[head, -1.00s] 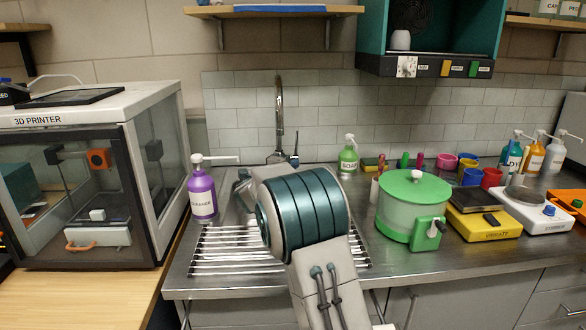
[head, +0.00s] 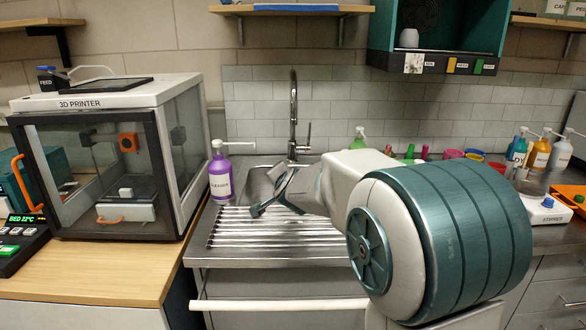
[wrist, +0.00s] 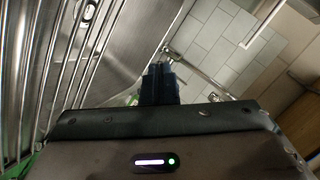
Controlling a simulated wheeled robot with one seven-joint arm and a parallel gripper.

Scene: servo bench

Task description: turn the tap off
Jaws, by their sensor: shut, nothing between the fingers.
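The chrome tap (head: 293,110) stands upright behind the sink (head: 262,182) in the head view, with a small lever (head: 307,138) standing up on the right of its base. I cannot make out a stream of water from it. My gripper (head: 275,192) is over the sink and rack area, in front of the tap and partly hidden by my arm. In the wrist view its dark fingers (wrist: 158,72) are shut and empty. A chrome rod (wrist: 200,74), likely part of the tap, passes close to the fingertips; I cannot tell whether they touch.
A purple cleaner bottle (head: 220,178) stands left of the sink, beside the 3D printer (head: 95,160). The drying rack (head: 225,228) lies in front. A green soap bottle (head: 359,138) shows behind my arm. Several bottles and cups stand farther right. A shelf (head: 290,9) hangs above.

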